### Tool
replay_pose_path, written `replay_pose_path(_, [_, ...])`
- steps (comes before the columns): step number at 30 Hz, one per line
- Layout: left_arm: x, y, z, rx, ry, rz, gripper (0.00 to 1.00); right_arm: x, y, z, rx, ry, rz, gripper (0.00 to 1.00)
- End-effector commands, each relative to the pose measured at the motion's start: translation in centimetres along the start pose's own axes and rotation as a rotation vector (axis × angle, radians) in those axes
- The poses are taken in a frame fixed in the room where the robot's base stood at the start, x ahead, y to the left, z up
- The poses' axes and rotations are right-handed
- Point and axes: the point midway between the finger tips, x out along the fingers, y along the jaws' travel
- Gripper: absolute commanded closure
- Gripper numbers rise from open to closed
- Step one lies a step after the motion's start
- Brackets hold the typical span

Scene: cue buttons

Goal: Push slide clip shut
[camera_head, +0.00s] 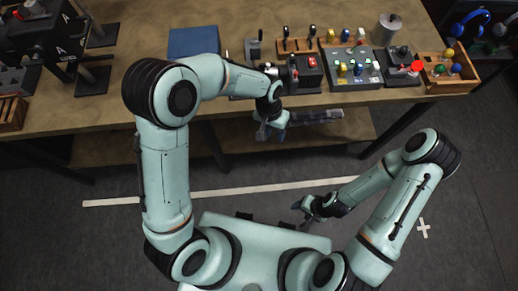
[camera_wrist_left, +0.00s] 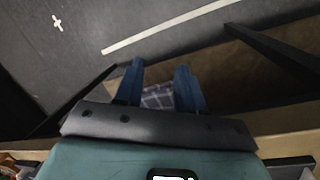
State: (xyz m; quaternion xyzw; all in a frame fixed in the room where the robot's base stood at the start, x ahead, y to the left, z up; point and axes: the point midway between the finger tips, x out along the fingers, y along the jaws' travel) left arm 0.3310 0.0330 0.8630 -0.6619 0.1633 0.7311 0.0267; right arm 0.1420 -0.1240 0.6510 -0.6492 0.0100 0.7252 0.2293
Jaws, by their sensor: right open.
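I cannot pick out the slide clip for certain among the small devices on the bench. My left gripper (camera_head: 270,128) hangs just past the front edge of the bench, above the lower shelf. In the left wrist view its two blue fingers (camera_wrist_left: 160,70) stand apart with nothing held between them. A checkered item (camera_wrist_left: 158,96) shows beyond and between the fingers; it does not look gripped. My right gripper (camera_head: 304,209) is open and empty, low over the floor, well away from the bench.
On the bench (camera_head: 130,118) stand a red-button box (camera_head: 311,67), a panel with coloured levers (camera_head: 352,70), a dark device with a red knob (camera_head: 402,66) and a wooden tray of coloured balls (camera_head: 448,72). A blue pad (camera_head: 193,42) lies left. Dark machines fill the far left.

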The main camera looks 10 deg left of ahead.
Motion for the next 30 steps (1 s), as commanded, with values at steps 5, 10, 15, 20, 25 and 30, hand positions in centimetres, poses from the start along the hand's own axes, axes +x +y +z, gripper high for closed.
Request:
replay_pose_path(5, [3.4, -1.4, 1.1, -0.046, -0.005, 0.029, 0.61, 0.2, 0.1, 0.2, 0.001, -0.002, 0.001, 0.43])
replay_pose_path(10, [6.3, -2.6, 2.3, -0.092, -0.004, 0.055, 0.61, 0.4, 0.2, 0.3, 0.001, -0.004, 0.001, 0.43])
replay_pose_path(15, [8.9, -3.6, 3.6, -0.136, 0.0, 0.077, 0.61, 0.6, 0.3, 0.4, 0.002, -0.005, 0.002, 0.43])
replay_pose_path(20, [10.5, -4.3, 4.5, -0.167, 0.003, 0.09, 0.61, 0.7, 0.4, 0.4, 0.002, -0.006, 0.002, 0.43])
replay_pose_path(25, [11.2, -4.5, 5.0, -0.182, 0.007, 0.096, 0.61, 0.7, 0.4, 0.5, 0.002, -0.006, 0.002, 0.43])
replay_pose_path(30, [11.3, -4.6, 5.0, -0.184, 0.007, 0.097, 0.61, 0.7, 0.4, 0.5, 0.002, -0.006, 0.002, 0.43])
